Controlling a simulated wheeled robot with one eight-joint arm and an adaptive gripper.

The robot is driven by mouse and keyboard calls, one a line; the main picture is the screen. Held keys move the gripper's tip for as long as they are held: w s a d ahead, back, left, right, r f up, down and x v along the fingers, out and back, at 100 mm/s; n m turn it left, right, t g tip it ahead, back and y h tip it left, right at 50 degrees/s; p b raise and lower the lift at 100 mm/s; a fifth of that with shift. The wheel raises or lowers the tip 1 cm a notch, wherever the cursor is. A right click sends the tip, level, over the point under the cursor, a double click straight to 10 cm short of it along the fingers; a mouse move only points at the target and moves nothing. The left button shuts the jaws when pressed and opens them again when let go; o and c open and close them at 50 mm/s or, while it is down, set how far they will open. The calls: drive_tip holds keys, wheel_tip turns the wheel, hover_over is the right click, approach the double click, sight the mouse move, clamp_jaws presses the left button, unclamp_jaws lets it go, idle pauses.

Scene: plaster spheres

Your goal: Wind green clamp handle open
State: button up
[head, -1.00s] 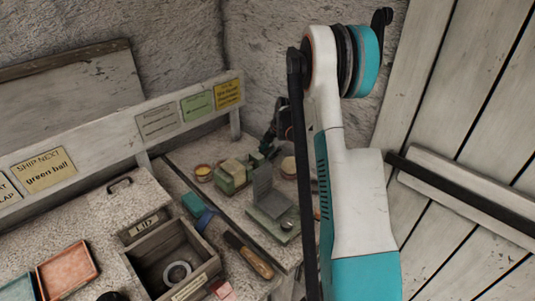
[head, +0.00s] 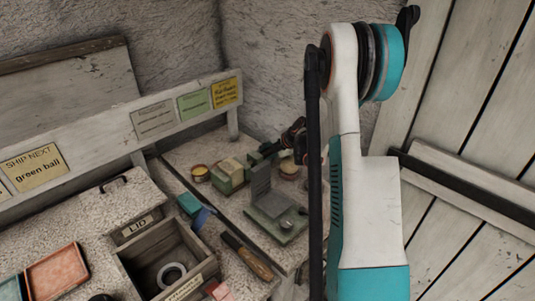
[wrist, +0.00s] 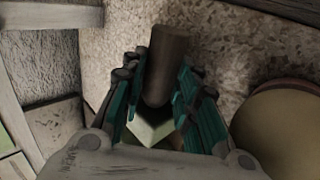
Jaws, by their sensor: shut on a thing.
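The green clamp (head: 231,174) stands on the speckled bench in the corner, with a pale block at its top. A smaller dark green part sits at its right end, beside my gripper (head: 272,150), which is small and partly hidden in the head view. In the wrist view, my gripper (wrist: 160,98) has its teal fingers on either side of a brown round handle (wrist: 167,62) and is shut on it. A pale green piece (wrist: 153,127) shows below the handle, between the fingers. The handle's join to the clamp is hidden.
A green stand with an upright grey plate (head: 277,218) is in front of the clamp. A wooden-handled tool (head: 247,256) and an open box (head: 200,275) are nearer.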

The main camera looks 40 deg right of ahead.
sight(268, 152)
drive_tip(key=o, duration=1.1)
wheel_tip(268, 152, up, 10)
